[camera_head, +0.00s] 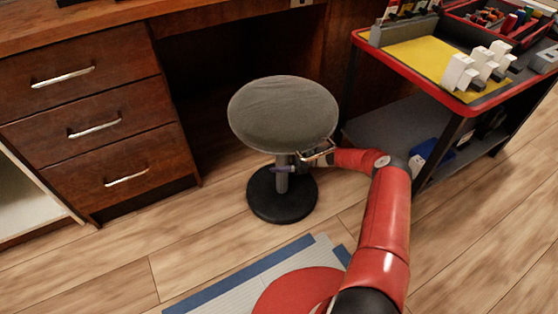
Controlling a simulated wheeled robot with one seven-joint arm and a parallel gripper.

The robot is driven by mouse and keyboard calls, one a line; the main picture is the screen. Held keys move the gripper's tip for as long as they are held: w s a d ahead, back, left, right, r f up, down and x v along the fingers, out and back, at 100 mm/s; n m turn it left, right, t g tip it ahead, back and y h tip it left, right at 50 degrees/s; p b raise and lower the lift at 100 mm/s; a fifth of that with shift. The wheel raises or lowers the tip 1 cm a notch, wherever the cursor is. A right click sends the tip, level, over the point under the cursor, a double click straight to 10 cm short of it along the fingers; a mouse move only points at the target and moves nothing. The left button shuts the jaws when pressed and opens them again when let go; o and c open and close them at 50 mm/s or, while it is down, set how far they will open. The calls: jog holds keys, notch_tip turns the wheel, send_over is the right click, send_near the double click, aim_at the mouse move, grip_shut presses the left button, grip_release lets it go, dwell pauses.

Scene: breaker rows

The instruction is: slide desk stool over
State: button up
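The desk stool (283,112) has a round grey seat on a short metal post (282,182) and a round black base (282,205). It stands upright on the wood floor in front of the desk's knee opening. My gripper (305,158) is at the right side of the stool, just under the front right edge of the seat and close to the post. I cannot tell whether it touches the stool or whether its fingers are open or shut. Part of the post's top is hidden by the seat.
The wooden desk (95,120) with three drawers is at left, its dark knee opening behind the stool. A red-rimmed cart (430,80) with trays and white parts stands at right. A blue-edged mat (240,275) lies in front. Floor is clear at front left and right.

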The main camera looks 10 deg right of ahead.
grip_shut()
jog(key=shift+w, duration=0.1)
dwell(0.4)
